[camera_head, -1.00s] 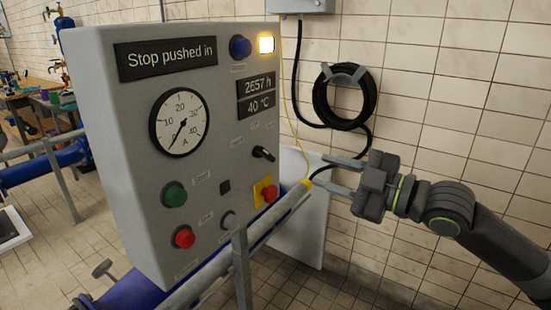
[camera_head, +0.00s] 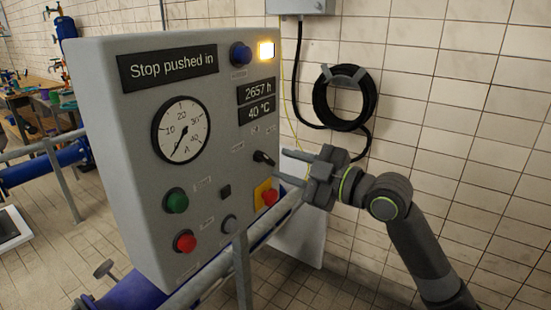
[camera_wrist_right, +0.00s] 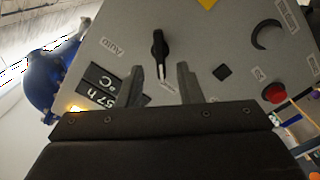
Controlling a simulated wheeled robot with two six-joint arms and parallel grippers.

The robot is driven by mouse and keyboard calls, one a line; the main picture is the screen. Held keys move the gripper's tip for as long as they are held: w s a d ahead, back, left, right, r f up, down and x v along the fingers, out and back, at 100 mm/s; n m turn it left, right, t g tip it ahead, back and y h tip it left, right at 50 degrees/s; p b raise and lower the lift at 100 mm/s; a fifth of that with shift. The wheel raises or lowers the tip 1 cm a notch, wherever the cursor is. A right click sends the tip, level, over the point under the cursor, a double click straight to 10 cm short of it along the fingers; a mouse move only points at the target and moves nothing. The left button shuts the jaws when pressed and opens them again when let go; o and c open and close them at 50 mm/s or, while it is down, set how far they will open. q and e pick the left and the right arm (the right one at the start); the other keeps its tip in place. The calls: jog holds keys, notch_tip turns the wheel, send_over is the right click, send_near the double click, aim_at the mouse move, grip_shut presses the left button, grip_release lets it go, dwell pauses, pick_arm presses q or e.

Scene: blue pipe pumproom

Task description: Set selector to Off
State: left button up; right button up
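The selector (camera_head: 264,158) is a black pointer knob on the right part of the grey control panel (camera_head: 130,110). In the right wrist view the selector (camera_wrist_right: 159,48) stands beyond the fingertips, nearer the left finger, with its white-marked end towards the gripper. A label reading "Auto" (camera_wrist_right: 112,46) lies left of it; another label near its marked end is too blurred to read. My right gripper (camera_head: 288,163) is open and empty, just right of the selector and apart from it. In the wrist view its two fingers (camera_wrist_right: 160,82) are spread. My left gripper is not in view.
A red mushroom button on a yellow plate (camera_head: 263,193) sits just below the selector. Green (camera_head: 176,200) and red (camera_head: 185,241) buttons are lower left. A display (camera_head: 168,67) reads "Stop pushed in". A pipe (camera_head: 215,268) runs below the panel.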

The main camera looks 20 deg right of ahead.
aim_at(269, 160)
jog(key=shift+p+x, duration=0.3)
jog(key=shift+x, duration=1.45)
jog(key=shift+c, duration=0.3)
grip_shut()
